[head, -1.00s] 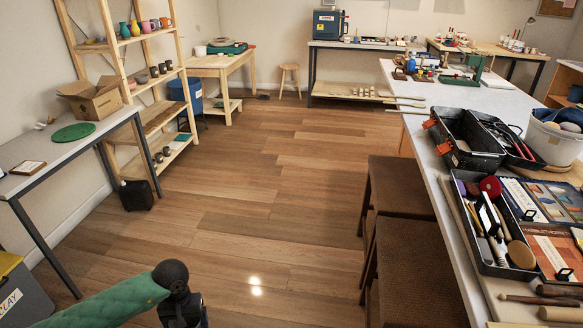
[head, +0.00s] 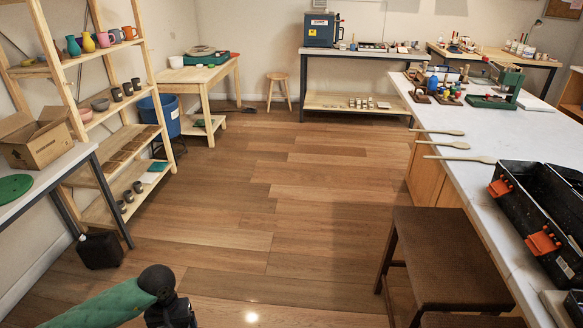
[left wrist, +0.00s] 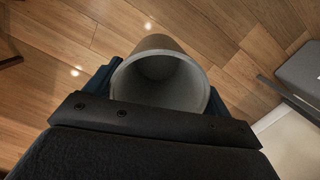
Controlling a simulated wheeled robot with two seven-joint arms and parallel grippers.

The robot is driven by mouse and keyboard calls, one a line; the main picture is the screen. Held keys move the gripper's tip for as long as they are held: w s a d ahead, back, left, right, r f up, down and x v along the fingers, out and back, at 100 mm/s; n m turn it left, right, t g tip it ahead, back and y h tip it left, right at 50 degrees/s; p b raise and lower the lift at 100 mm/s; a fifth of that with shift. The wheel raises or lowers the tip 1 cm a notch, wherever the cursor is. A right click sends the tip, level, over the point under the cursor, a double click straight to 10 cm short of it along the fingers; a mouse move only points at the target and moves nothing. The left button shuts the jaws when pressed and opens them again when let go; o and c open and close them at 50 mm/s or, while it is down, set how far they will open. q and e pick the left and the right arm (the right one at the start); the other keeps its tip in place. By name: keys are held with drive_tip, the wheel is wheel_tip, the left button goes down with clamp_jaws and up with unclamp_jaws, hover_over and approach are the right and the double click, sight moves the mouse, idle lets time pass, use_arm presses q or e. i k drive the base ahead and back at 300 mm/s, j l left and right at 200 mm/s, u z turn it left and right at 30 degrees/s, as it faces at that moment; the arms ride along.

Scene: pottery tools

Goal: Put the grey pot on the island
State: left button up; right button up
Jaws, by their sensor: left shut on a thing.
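The grey pot (left wrist: 160,78) is in the left wrist view, a grey cylinder with its open mouth turned towards the camera. My left gripper (left wrist: 160,95) is shut on it, one dark finger on each side of its wall. The pot is held above the wooden floor. In the head view only my left arm, with its green sleeve and black wrist, shows at the bottom left; the gripper and pot are out of that picture. The island (head: 480,125) has a long white top and runs along the right. My right gripper is not in view.
Wooden spoons (head: 460,158) overhang the island's left edge. A black toolbox (head: 545,210) and a green press (head: 500,88) stand on its top, with bare surface between them. A brown stool (head: 445,255) stands beside the island. The floor (head: 270,190) ahead is clear.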

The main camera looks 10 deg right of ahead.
sight(480, 123)
drive_tip(key=i+j+z, duration=0.1)
drive_tip(key=i+z, duration=0.15)
drive_tip(key=i, duration=0.3)
drive_tip(key=i+j+z, duration=0.25)
drive_tip(key=i, duration=0.25)
drive_tip(key=i+j+z, duration=0.25)
drive_tip(key=i, duration=0.25)
drive_tip(key=i+j+z, duration=0.2)
drive_tip(key=z, duration=0.2)
drive_tip(key=i+j+z, duration=0.6)
drive_tip(key=j+z, duration=0.25)
drive_tip(key=i+j+z, duration=0.15)
drive_tip(key=j+z, duration=0.25)
